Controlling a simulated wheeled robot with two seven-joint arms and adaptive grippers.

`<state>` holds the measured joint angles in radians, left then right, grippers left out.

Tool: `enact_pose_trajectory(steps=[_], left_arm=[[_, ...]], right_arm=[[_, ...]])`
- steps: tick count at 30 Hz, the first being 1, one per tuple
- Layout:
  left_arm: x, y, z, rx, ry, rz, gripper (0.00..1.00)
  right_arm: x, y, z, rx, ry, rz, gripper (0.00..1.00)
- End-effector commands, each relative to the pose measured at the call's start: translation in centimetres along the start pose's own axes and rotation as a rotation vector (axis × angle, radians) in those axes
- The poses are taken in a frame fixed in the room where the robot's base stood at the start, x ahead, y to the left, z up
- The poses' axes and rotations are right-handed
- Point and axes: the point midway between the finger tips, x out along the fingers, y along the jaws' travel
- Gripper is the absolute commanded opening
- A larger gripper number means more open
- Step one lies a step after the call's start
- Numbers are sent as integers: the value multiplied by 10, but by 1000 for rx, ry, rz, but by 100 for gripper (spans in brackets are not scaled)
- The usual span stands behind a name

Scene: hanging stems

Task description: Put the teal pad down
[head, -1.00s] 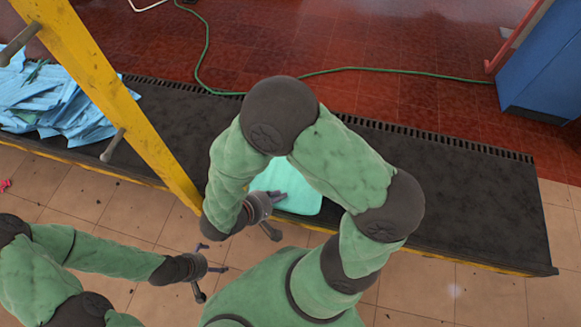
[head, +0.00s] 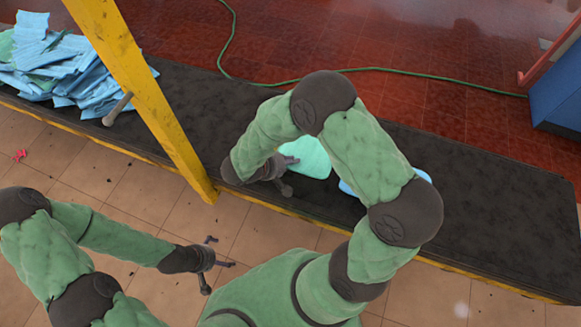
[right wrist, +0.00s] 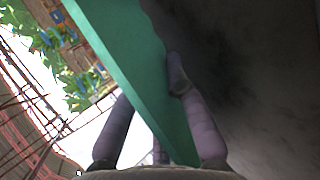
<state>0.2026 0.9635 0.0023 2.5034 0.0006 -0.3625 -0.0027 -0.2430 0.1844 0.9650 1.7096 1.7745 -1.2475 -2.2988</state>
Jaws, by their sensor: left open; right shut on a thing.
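The teal pad (head: 308,157) is a flat, pale green-blue piece over the dark belt, partly covered by my right arm. My right gripper (head: 285,164) is shut on its near left edge. In the right wrist view the teal pad (right wrist: 125,62) stands edge-on between the two fingers of the right gripper (right wrist: 150,95). I cannot tell whether the pad touches the belt. My left gripper (head: 222,264) is open and empty over the tiled floor at the near side of the belt.
The dark belt (head: 480,215) runs across the view, clear at right. A blue piece (head: 424,175) lies on it, mostly hidden behind my right arm. A yellow post (head: 150,95) with pegs stands left. Blue sheets (head: 85,65) are heaped at far left. A green hose crosses the red floor.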

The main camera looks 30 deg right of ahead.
Motion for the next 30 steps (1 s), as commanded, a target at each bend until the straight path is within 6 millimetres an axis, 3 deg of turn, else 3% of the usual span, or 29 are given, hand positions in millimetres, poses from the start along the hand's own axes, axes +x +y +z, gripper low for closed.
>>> enact_pose_trajectory(steps=[7,19,20,22,30], left_arm=[[24,-9,-1,0,0,0,100],[22,-8,-1,0,0,0,100],[22,-8,-1,0,0,0,100],[22,-8,-1,0,0,0,100],[23,-8,-1,0,0,0,100]], right_arm=[[22,-22,-10,1,1,0,0],[22,-23,-10,-1,0,0,0],[23,-23,-10,-1,0,0,17],[23,-23,-10,0,1,0,37],[23,-24,-10,0,1,0,38]])
